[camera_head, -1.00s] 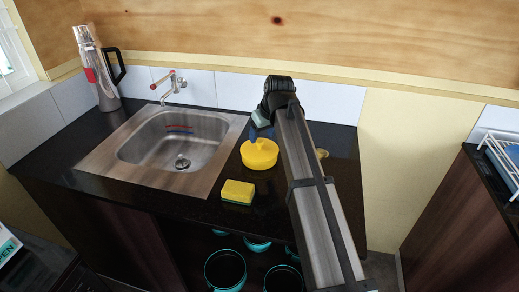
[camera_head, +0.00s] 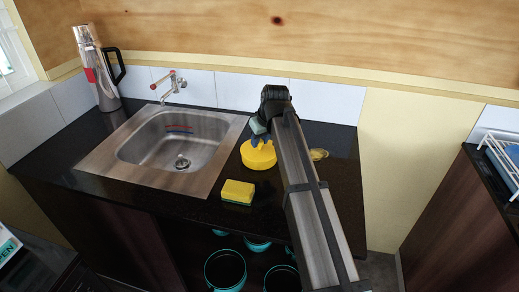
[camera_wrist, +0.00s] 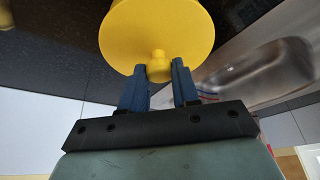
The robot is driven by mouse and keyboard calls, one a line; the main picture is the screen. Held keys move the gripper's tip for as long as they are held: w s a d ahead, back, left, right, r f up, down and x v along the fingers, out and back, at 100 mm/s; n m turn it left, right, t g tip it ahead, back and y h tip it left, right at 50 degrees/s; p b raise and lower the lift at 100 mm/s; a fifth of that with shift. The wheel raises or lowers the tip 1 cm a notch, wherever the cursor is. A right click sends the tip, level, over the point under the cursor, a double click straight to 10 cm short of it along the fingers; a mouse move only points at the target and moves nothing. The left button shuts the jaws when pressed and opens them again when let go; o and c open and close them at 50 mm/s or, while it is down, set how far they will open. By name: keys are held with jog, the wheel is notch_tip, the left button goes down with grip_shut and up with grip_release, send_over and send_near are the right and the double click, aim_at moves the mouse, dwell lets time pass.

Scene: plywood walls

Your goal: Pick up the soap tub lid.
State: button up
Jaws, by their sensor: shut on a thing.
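The yellow soap tub lid (camera_wrist: 157,25) fills the top of the wrist view as a round disc with a small knob. My gripper (camera_wrist: 160,70) has its two blue fingers on either side of the knob, shut on it. In the head view the yellow tub with its lid (camera_head: 259,157) stands on the dark counter, right of the sink. My gripper (camera_head: 262,138) is at its top, with the knob mostly hidden. The lid appears to sit on the tub; I cannot make out a gap.
A yellow sponge (camera_head: 237,192) lies in front of the tub. The sink (camera_head: 178,140) is to the left, with a tap (camera_head: 172,86) behind it. A metal jug (camera_head: 97,70) stands at the back left. A small yellow item (camera_head: 319,154) lies right of my arm.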

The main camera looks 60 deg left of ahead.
grip_shut()
